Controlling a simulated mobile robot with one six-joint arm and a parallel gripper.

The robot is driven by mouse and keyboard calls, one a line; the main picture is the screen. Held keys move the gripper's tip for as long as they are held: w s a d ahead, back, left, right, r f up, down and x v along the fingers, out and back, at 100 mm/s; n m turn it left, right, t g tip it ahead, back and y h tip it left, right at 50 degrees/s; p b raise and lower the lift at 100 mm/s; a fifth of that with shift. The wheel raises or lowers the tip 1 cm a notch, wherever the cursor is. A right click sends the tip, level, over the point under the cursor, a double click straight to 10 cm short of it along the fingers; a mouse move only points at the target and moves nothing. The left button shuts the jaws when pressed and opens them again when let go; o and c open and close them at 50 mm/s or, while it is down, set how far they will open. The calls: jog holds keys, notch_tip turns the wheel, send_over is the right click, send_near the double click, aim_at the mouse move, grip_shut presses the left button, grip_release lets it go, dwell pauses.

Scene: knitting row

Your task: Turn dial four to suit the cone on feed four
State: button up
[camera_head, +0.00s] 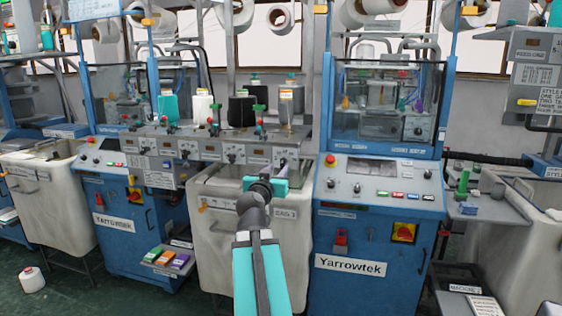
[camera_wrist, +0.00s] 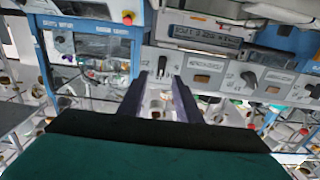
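The feed panel (camera_head: 215,150) carries a row of dark dials along its front. Dial four (camera_head: 283,162) is at the right end, just above and right of my gripper (camera_head: 268,183). In the wrist view, which looks upside down, dial four (camera_wrist: 162,66) is a small black knob just beyond the gap between my fingertips (camera_wrist: 161,80). The fingers are apart, with no dial gripped. The dial's exact setting is too small to read. Above the panel's right end stands a grey cone (camera_head: 289,110), seemingly on feed four. Black (camera_head: 241,112), white (camera_head: 203,106) and teal (camera_head: 168,107) cones stand left of it.
A blue Yarrowtek machine (camera_head: 375,235) with a red stop button stands right of the panel. Another blue machine (camera_head: 120,220) stands left. A pale bin (camera_head: 225,230) is below the panel.

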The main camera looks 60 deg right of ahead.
aim_at(283, 163)
jog(key=shift+w+d+p, duration=0.15)
jog(key=shift+d+p, duration=0.25)
jog(key=shift+p, duration=0.65)
jog(key=shift+p+x, duration=0.4)
jog(key=shift+x, duration=2.4)
